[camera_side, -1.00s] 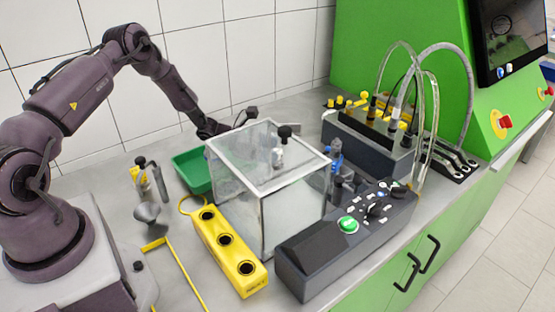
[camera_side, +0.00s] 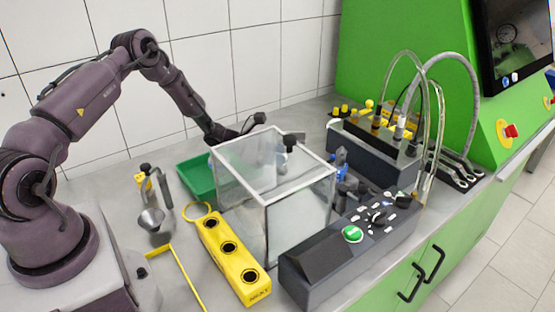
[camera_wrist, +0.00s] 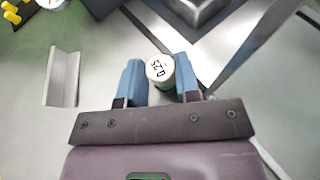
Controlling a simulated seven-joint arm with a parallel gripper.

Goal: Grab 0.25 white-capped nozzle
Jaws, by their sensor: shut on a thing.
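The nozzle's white cap (camera_wrist: 160,68), marked "0.25", faces the wrist camera. It sits between the two blue fingers of my gripper (camera_wrist: 158,80), which is shut on it. The nozzle's body below the cap is mostly hidden. In the side view my wrist reaches down behind the clear box, and the fingertips and nozzle cannot be made out there.
The clear box (camera_side: 240,178) with a pale frame stands in front of my wrist. A green tray (camera_side: 197,182), a yellow three-hole block (camera_side: 213,236) and a dark control box (camera_side: 325,262) are around it. A grey angled bracket (camera_wrist: 62,80) stands left of my gripper.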

